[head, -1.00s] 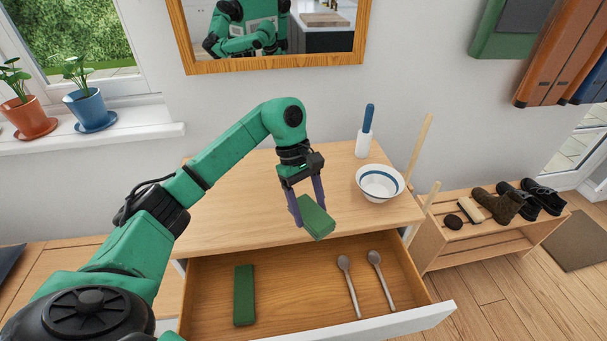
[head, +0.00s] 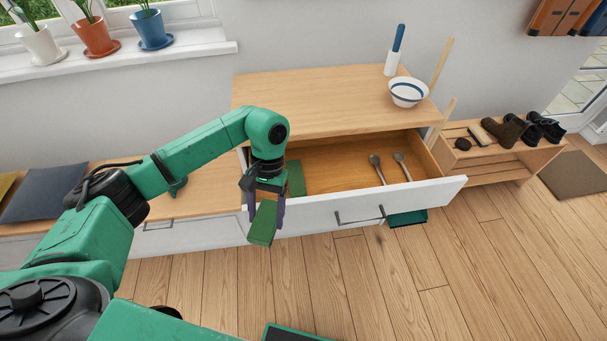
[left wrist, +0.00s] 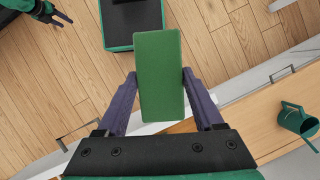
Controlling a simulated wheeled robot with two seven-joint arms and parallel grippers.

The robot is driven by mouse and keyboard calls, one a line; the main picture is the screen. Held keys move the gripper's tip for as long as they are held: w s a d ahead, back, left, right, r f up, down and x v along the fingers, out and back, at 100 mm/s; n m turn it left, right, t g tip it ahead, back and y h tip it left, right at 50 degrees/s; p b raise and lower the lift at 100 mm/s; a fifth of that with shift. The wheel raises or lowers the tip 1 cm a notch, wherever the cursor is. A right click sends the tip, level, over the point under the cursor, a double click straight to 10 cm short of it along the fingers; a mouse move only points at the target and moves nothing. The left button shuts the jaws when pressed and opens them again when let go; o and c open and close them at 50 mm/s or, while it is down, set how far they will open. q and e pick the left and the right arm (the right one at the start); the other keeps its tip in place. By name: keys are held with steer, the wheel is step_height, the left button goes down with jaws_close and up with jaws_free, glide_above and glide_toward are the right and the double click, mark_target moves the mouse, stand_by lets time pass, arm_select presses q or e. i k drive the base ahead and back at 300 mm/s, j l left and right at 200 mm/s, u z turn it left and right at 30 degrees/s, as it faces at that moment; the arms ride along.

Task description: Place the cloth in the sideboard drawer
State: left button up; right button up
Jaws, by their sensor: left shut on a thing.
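My left gripper (head: 265,208) is shut on a folded green cloth (head: 262,225), gripped between its two purple fingers. The cloth fills the middle of the left wrist view (left wrist: 160,75). In the head view it appears at the left end of the drawer front, over the floor side rather than inside. The sideboard drawer (head: 330,172) is pulled open. A second green folded piece (head: 297,178) lies at its left, partly hidden by my arm. My right gripper (left wrist: 62,15) shows small at the top left of the left wrist view; its opening is unclear.
Two spoons (head: 377,168) lie at the drawer's right. A bowl (head: 408,91) and a blue-handled item (head: 394,52) stand on the sideboard top (head: 310,100). A watering can (left wrist: 296,122) stands on the low bench. A shoe rack (head: 495,160) is at the right.

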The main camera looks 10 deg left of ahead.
mark_target(324, 191)
steer(key=i+l+u, duration=0.2)
steer(key=l+u, duration=0.25)
steer(key=i+l+u, duration=0.15)
steer(key=u, duration=0.3)
steer(key=l+u, duration=0.85)
steer(key=l, duration=0.2)
steer(key=k+l, duration=0.1)
steer(key=l, duration=1.65)
